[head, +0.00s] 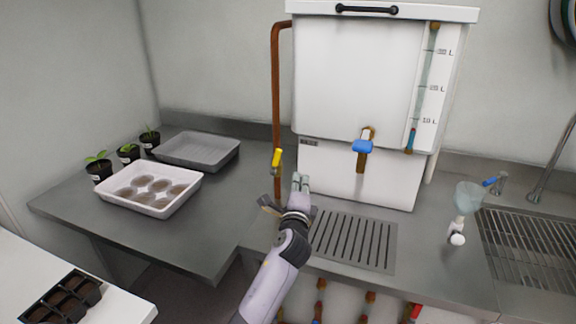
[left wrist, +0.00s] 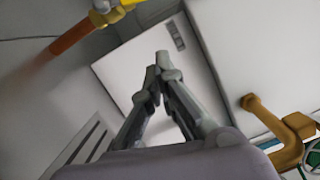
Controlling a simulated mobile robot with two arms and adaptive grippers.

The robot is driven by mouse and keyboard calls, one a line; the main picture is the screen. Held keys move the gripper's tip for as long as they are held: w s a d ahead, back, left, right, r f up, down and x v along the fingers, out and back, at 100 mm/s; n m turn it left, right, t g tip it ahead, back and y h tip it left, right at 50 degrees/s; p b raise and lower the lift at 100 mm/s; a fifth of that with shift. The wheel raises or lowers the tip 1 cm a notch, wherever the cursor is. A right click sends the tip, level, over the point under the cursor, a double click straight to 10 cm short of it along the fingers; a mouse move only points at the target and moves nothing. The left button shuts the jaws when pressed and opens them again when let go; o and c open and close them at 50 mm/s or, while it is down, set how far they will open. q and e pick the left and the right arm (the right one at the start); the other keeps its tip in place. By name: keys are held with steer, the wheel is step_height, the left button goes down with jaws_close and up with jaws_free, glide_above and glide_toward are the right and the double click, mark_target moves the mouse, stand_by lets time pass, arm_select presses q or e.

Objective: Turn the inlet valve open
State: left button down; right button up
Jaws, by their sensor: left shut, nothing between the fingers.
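The inlet valve has a yellow handle (head: 276,158) and sits on the copper pipe (head: 275,85) that runs up the left side of the white tank (head: 355,60). In the head view the handle looks roughly upright, along the pipe. In the left wrist view the yellow handle (left wrist: 118,10) shows at the top edge, partly cut off. My left gripper (head: 300,182) is just right of and below the valve, in front of the tank. Its fingers (left wrist: 157,72) are shut with nothing between them, apart from the handle. My right gripper is not in view.
A blue-handled tap (head: 362,147) sticks out of the tank front, right of my gripper. A drain grate (head: 352,240) lies below it. A white tray (head: 150,205), a grey tray (head: 198,150) and potted seedlings stand left. A funnel-like vessel (head: 467,197) and sink (head: 530,245) are right.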

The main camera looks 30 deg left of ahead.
mark_target(275, 162)
arm_select(q)
steer(key=w+a+r+p, duration=0.1)
steer(key=w+a+p, duration=0.1)
steer(key=a, duration=0.4)
steer(key=shift+w, duration=0.6)
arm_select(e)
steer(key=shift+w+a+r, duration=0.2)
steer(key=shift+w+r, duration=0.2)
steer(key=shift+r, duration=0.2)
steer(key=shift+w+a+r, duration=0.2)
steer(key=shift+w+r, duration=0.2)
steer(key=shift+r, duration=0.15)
arm_select(q)
steer(key=n+p, duration=0.1)
steer(key=a+r+n+p, duration=0.1)
steer(key=n+g+p, duration=0.1)
steer(key=shift+s+a+r+p, duration=0.15)
steer(key=shift+s+r+p, duration=0.1)
steer(key=shift+p, duration=0.15)
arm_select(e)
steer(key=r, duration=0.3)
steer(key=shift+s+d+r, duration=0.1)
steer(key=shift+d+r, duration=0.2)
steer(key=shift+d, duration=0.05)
arm_select(q)
steer(key=shift+w+f, duration=0.1)
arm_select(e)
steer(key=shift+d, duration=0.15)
